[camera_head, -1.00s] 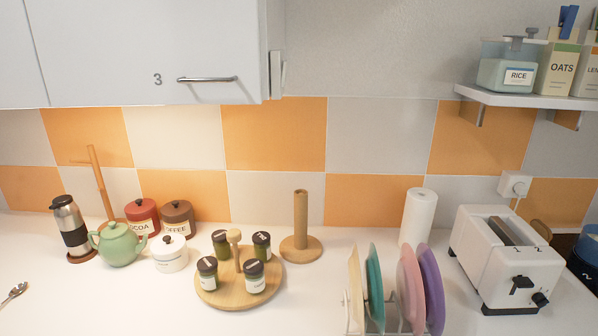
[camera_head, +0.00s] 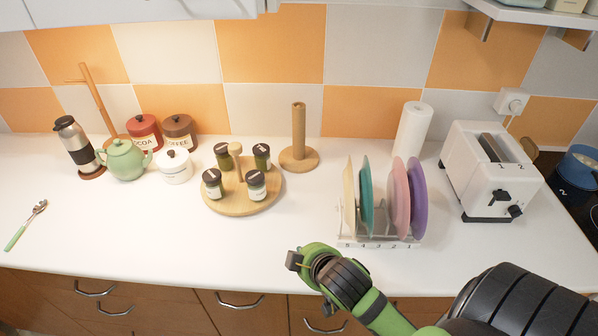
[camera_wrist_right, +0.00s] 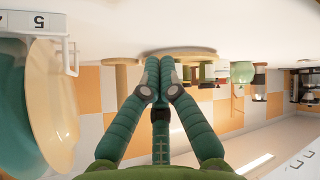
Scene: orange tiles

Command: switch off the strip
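A lit light strip (camera_wrist_right: 255,163) shows as a bright white bar under the wall cabinet in the right wrist view, which is upside down. In the head view only the cabinet's lower edge (camera_head: 130,14) shows at the top; the strip itself is hidden there. I cannot make out its switch. In the head view the right gripper (camera_head: 312,262) is over the counter's front edge, in front of the plate rack and well below the cabinet. My left gripper is not in view.
A plate rack (camera_head: 380,240) with several plates stands on the counter (camera_head: 120,220). The left front counter is mostly clear, apart from a green-handled utensil (camera_head: 25,225).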

